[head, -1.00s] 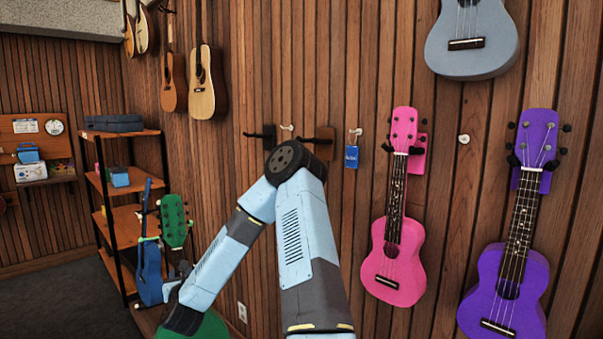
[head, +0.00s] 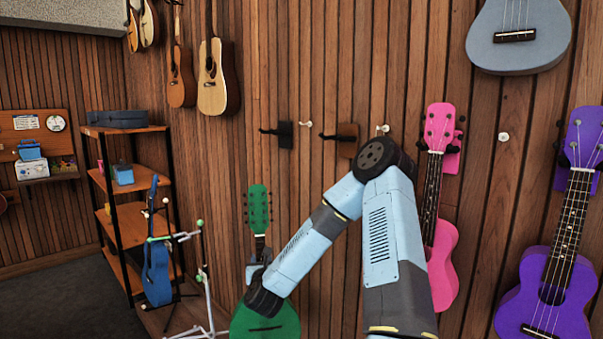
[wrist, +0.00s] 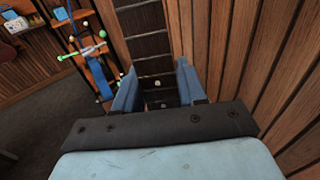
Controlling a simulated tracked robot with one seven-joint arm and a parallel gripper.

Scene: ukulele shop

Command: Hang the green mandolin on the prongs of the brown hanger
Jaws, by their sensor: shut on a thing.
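The green mandolin (head: 258,208) is upright in front of the wall in the head view, its head at the top and its round body low, partly hidden by my arm. My gripper (head: 258,272) is at its neck. In the wrist view my gripper's two blue fingers (wrist: 156,88) are shut on the dark fretted neck (wrist: 147,40). The brown hanger (head: 345,141) is on the wall, up and right of the mandolin's head, with dark prongs pointing left. My arm covers part of the wall just below it. The mandolin is apart from the hanger.
A black hanger (head: 283,134) is left of the brown one. A pink ukulele (head: 440,262) and a purple ukulele (head: 552,265) hang at right. A white stand (head: 203,280), a blue guitar (head: 157,262) and a shelf (head: 128,222) are at left.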

